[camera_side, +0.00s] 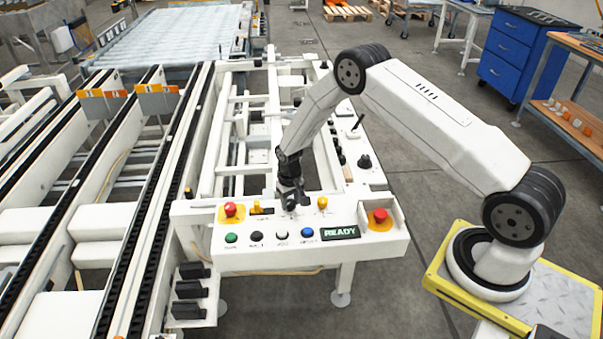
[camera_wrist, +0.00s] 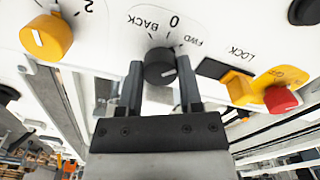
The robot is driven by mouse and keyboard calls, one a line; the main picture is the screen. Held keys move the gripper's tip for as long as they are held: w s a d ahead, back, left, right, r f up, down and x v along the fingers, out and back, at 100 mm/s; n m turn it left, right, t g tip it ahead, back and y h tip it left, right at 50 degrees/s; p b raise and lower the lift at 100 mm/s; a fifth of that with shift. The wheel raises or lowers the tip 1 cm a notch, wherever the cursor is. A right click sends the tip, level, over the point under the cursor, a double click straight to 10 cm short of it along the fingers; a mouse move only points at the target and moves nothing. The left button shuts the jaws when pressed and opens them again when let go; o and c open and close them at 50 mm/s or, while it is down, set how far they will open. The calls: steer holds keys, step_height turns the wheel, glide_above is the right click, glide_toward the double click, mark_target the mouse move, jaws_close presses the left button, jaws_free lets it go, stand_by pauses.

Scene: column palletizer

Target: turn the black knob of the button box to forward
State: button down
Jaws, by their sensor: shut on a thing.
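The black knob (camera_wrist: 160,65) sits on the white panel of the button box (camera_side: 225,261), in the upper middle of the wrist view. It has BACK, 0 and FWD marked around it. A pale mark shows low on its face toward the right; I cannot tell exactly which position it points to. My gripper (camera_wrist: 160,77) is shut on the knob, one finger on each side. In the side view my gripper (camera_side: 292,204) is down at the panel and hides the knob.
Close by are a yellow knob (camera_wrist: 46,37), a yellow LOCK switch (camera_wrist: 238,87) and a red button (camera_wrist: 281,99). Along the box front are green (camera_side: 231,238), black, white and blue buttons and a READY display (camera_side: 341,233). A red mushroom button (camera_side: 380,215) stands at right.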

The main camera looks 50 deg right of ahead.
mark_target(291, 203)
stand_by(0.3)
steer(key=shift+c, duration=1.3)
jaws_free()
steer(key=shift+r, duration=0.1)
steer(key=shift+r, duration=3.8)
steer(key=shift+r, duration=0.1)
